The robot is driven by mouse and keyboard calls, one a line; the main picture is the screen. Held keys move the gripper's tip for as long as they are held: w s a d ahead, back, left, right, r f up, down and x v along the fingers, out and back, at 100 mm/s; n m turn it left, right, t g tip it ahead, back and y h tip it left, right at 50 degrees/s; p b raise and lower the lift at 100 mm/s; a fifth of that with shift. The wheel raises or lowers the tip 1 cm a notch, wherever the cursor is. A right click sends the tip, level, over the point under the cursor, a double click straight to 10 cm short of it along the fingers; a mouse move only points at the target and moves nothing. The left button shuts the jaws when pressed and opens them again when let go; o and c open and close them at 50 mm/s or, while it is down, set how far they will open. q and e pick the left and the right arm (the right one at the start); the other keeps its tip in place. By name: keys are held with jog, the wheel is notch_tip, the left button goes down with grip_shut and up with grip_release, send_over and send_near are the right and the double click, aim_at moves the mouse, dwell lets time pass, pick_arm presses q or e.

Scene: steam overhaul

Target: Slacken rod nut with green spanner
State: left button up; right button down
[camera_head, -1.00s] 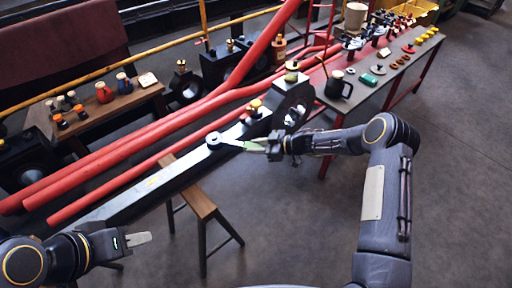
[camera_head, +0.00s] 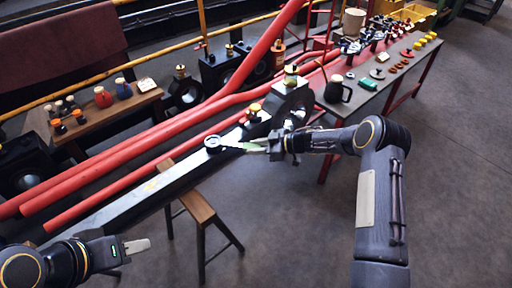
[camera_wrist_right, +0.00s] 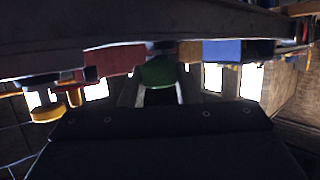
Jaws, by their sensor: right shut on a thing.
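My right gripper (camera_head: 272,147) is shut on the green spanner (camera_head: 253,146). The spanner's pale shaft runs left from the gripper to a ring end at the rod nut (camera_head: 212,143), on the dark steel rod (camera_head: 170,178). The ring looks to lie around or over the nut; how far it is seated cannot be told. In the right wrist view a green piece (camera_wrist_right: 158,72), probably the spanner's handle, shows in the middle. My left gripper (camera_head: 137,246) is at the lower left, away from the rod and empty; its fingers overlap in view.
Red bars (camera_head: 150,137) run behind the rod. A wooden stool (camera_head: 196,204) stands below it. A grey bench (camera_head: 372,100) with a black mug (camera_head: 337,90) and several small parts is at the right. A wooden table (camera_head: 108,108) with bottles is at the left.

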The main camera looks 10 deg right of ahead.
jog(key=shift+r+p, duration=1.4)
jog(key=shift+r, duration=1.1)
jog(key=shift+r+p, duration=1.4)
jog(key=shift+r, duration=0.65)
jog(key=s+d+p, duration=0.1)
jog(key=s+p, duration=0.1)
jog(key=s, duration=1.2)
jog(key=shift+d, duration=0.2)
jog(key=shift+f, duration=0.1)
